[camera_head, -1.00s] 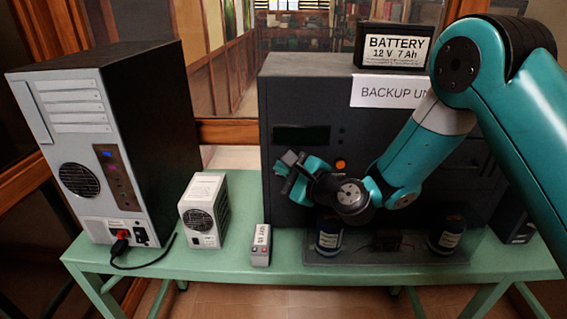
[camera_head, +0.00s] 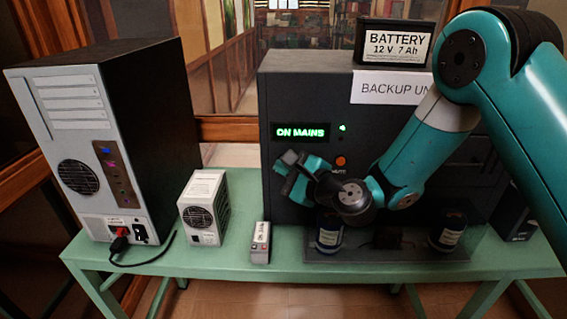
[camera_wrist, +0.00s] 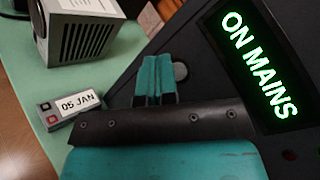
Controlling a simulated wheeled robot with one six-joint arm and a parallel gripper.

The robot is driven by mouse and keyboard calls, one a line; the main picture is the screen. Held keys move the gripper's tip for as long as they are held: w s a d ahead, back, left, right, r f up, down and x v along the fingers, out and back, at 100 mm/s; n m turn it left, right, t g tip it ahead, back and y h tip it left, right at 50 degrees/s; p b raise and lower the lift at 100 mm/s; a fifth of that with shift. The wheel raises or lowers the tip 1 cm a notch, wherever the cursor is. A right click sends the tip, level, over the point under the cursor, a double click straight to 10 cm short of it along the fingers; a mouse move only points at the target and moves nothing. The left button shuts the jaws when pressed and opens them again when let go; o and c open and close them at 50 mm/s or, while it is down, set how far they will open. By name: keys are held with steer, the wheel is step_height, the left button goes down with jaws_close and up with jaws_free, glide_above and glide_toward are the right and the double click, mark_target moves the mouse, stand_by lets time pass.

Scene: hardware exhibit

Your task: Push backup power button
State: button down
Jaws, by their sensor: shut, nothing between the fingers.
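The backup unit (camera_head: 390,125) is a large dark grey box on the green table. Its display (camera_head: 301,132) is lit with green "ON MAINS", also large in the wrist view (camera_wrist: 260,65). A green light (camera_head: 343,127) glows beside it, and an orange button (camera_head: 341,161) sits below. My gripper (camera_head: 288,165) is at the unit's front, below the display. In the wrist view its teal fingers (camera_wrist: 156,76) are shut and empty. A grey round button (camera_wrist: 181,71) shows just right of the fingertips; I cannot tell if they touch it. The arm hides part of the unit's front.
A battery (camera_head: 392,44) rests on the unit. A computer tower (camera_head: 110,140), a small white vented box (camera_head: 203,208) and a small grey box labelled "05 JAN" (camera_head: 260,243) stand to the left. Dark cylinders (camera_head: 330,233) stand on a tray below my arm.

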steer(key=shift+s, duration=0.1)
steer(key=s+b, duration=0.3)
steer(key=s, duration=0.2)
steer(key=shift+s+a, duration=0.1)
steer(key=shift+s, duration=0.3)
steer(key=s+r+n+g, duration=0.65)
steer(key=s+n, duration=0.25)
steer(key=n, duration=0.4)
steer(key=s+d+n+g+h, duration=0.5)
steer(key=s+d+n+h, duration=0.2)
steer(key=s+d+n, duration=0.4)
steer(key=s+d+p, duration=0.1)
steer(key=s+d, duration=0.2)
steer(key=s, duration=0.1)
